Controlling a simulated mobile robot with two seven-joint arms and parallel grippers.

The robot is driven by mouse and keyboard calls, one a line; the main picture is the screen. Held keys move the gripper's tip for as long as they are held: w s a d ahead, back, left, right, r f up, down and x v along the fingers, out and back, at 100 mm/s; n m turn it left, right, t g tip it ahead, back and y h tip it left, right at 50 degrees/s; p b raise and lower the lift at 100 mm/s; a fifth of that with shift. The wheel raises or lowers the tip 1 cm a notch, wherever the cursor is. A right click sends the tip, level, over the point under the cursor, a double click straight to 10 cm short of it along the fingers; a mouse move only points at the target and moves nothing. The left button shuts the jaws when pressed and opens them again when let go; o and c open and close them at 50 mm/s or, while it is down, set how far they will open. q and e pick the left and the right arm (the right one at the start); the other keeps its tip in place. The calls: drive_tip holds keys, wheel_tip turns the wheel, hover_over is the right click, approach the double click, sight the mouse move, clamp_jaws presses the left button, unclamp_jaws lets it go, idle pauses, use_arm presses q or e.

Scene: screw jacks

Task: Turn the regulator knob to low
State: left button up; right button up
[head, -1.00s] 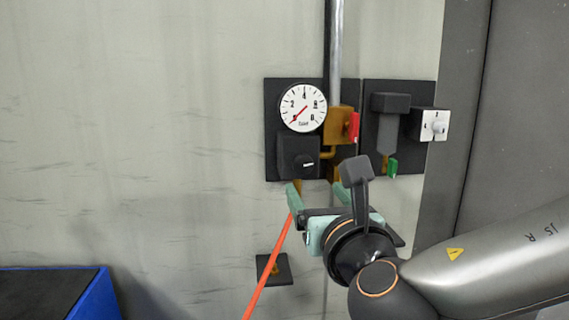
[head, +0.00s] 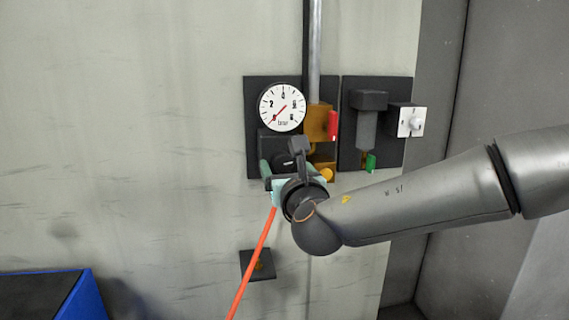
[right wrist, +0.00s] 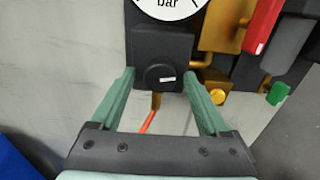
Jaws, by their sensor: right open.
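The regulator is a black block (head: 268,139) under the round white gauge (head: 283,107) on the wall panel. Its round black knob (right wrist: 160,77) shows in the right wrist view, with a short white mark on its face lying nearly level. In the head view my gripper mostly hides the knob. The gauge's red needle points to the lower left, near the low end. My right gripper (head: 280,172) is open in front of the knob. In the right wrist view its two green fingers (right wrist: 158,80) stand left and right of the knob, with gaps. My left gripper is out of view.
A brass valve with a red handle (head: 332,125) is right of the gauge. Further right are a green lever (head: 370,162) and a white-faced switch (head: 412,121). An orange hose (head: 252,263) hangs below the regulator. A blue-edged bin (head: 88,296) is at lower left.

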drive_tip(key=shift+w, duration=0.1)
clamp_jaws()
idle(0.7)
